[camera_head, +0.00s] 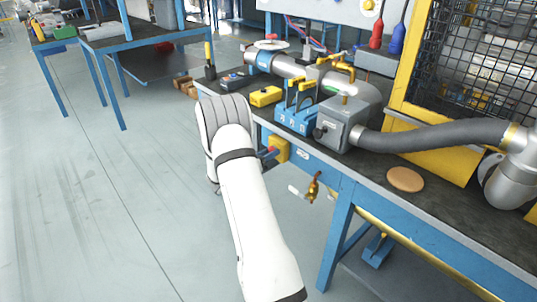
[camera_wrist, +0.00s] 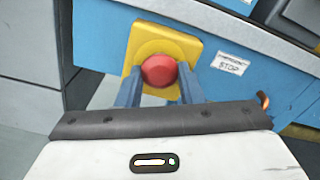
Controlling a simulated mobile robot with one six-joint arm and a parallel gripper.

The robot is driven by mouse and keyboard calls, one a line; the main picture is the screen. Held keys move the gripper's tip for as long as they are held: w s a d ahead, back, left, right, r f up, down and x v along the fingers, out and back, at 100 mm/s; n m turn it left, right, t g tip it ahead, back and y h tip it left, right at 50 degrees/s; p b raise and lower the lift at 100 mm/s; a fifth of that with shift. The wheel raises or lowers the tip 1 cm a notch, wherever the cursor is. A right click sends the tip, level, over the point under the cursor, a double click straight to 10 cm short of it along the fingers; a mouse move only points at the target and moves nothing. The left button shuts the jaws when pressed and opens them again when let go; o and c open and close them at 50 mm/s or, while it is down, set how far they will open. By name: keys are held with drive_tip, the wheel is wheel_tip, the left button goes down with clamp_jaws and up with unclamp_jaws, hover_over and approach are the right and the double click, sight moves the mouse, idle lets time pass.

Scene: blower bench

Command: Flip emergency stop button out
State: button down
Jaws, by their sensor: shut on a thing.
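The emergency stop button (camera_wrist: 159,71) is a red round knob on a yellow housing (camera_wrist: 188,44), fixed to the blue front of the bench. My gripper (camera_wrist: 160,82) is shut on the button, with a blue-grey finger on each side of it. The finger tips are partly hidden behind the button's rim. A white label (camera_wrist: 230,63) reading "EMERGENCY STOP" is to the right of the housing. In the head view the yellow housing (camera_head: 280,149) shows under the bench edge, and my white arm reaches up to it from below.
Above the button, the bench top (camera_head: 450,205) carries a grey box (camera_head: 345,122) with a grey hose (camera_head: 435,136), blue clamps and a yellow box (camera_head: 266,96). A brass fitting (camera_head: 314,187) hangs below the bench edge. Open floor (camera_head: 110,215) lies to the left.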

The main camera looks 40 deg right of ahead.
drive_tip(key=shift+a+r, duration=0.1)
drive_tip(key=shift+a, duration=0.8)
drive_tip(key=c, duration=1)
unclamp_jaws()
drive_tip(key=a+p, duration=0.1)
drive_tip(key=a, duration=0.6)
drive_tip(key=shift+s+a, duration=0.35)
drive_tip(key=shift+a, duration=0.05)
